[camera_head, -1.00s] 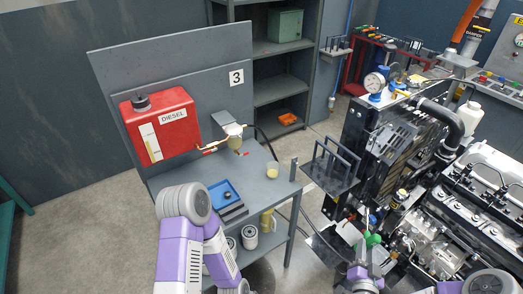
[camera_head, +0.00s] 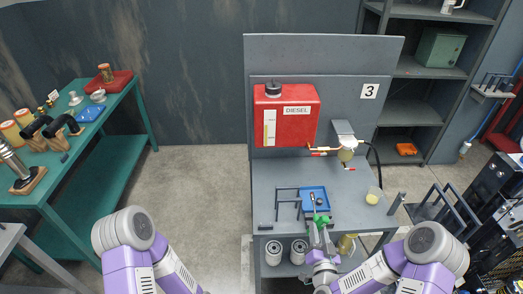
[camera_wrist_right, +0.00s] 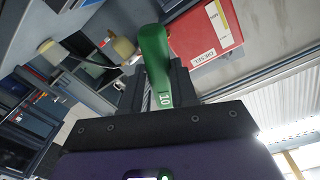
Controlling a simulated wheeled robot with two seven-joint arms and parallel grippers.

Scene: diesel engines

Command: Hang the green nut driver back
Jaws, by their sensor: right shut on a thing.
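The green nut driver shows its green handle (camera_head: 321,220) in the head view, in front of the blue tray on the bench. In the right wrist view, its handle (camera_wrist_right: 155,62) is marked "10" and sticks out from the jaws. My right gripper (camera_head: 321,243) is shut on it near the bench's front edge. A small dark rack with bars (camera_head: 288,188) stands on the bench, left of the tray. My left arm shows at lower left; its gripper is out of view.
The blue tray (camera_head: 306,193) lies on the grey bench (camera_head: 265,176), below a red diesel tank (camera_head: 285,118). A yellowish cup (camera_head: 373,196) stands on the right. A green table (camera_head: 95,101) holds parts at left. The engine (camera_head: 497,185) is at far right.

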